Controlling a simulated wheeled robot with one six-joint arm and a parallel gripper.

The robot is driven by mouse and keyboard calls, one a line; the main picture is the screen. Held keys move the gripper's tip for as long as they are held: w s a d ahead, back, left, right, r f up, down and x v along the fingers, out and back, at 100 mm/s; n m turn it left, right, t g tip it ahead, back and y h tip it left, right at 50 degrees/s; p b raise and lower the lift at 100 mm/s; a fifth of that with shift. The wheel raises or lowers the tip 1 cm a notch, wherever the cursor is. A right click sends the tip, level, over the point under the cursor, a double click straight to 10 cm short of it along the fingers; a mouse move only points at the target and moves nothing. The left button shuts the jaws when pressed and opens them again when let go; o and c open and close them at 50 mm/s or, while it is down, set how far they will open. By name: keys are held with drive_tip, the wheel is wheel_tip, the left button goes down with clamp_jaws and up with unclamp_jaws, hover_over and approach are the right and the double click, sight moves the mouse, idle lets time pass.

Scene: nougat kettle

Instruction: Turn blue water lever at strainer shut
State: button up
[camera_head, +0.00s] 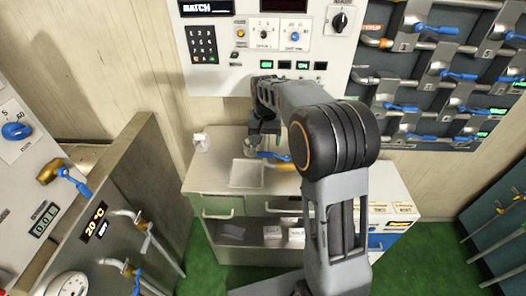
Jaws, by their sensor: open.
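A blue lever (274,155) lies roughly level on a small metal fitting above the metal counter (213,177) in the middle. A square pale basin (247,174) is just below it. No label naming the strainer can be read there. My gripper (262,144) points down just above the left end of this blue lever, and is open. The picture is too small to tell whether its fingers touch the lever. My arm covers what lies right of the lever.
A control panel (225,64) with keypad and knobs hangs behind my arm. A dark rack (404,75) with several blue levers is at right. A grey cabinet (137,181) with pipes and a blue lever (75,181) stands left. A white cup-like item (201,142) stands on the counter.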

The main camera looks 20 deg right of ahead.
drive_tip(key=shift+f, duration=2.7)
drive_tip(key=shift+c, duration=0.2)
drive_tip(key=c, duration=1.2)
drive_tip(key=shift+a, duration=0.1)
drive_tip(key=shift+c, duration=0.3)
